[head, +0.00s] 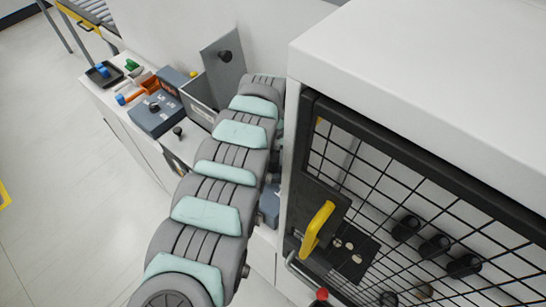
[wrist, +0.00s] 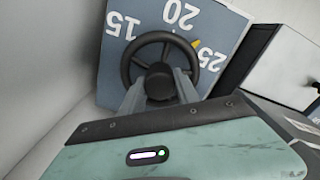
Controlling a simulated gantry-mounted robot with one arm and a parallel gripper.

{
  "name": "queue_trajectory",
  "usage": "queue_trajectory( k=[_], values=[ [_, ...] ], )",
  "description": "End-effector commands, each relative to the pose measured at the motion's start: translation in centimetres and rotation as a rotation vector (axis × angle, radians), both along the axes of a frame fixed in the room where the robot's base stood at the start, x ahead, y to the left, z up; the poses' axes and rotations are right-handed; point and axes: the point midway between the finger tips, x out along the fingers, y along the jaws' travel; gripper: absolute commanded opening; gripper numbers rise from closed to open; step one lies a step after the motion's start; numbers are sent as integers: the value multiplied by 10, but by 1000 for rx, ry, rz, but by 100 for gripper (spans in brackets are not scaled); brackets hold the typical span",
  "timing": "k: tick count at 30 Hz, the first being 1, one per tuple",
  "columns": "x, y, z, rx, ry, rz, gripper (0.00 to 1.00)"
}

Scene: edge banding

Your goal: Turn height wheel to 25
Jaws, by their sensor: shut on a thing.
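The black height wheel (wrist: 164,37) shows in the wrist view, in front of a blue-grey dial plate (wrist: 225,22) with white marks 15, 20 and 25. A yellow pointer (wrist: 196,44) at the wheel's upper right rim lies between 20 and 25, nearer 25. My gripper (wrist: 158,82) has its two grey fingers on either side of the wheel's dark middle and is shut on it. The finger ends are partly hidden by the wheel. In the head view my arm hides the wheel and my gripper.
A white machine housing with a black mesh door and yellow handle (head: 318,228) stands close to the right of my arm. To the left, a bench holds a blue-grey box with a black knob (head: 154,106), an orange tool holder (head: 145,88) and a dark tray (head: 104,74). Open floor lies left.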

Motion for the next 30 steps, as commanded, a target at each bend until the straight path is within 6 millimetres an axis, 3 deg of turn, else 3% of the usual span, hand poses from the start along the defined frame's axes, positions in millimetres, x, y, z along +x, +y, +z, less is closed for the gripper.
queue_trajectory(
  k=[15, 30],
  values=[
    [0, -1, -1, -1, 1, -408, 0],
    [0, -1, 0, -1, -1, -533, 0]
  ],
)
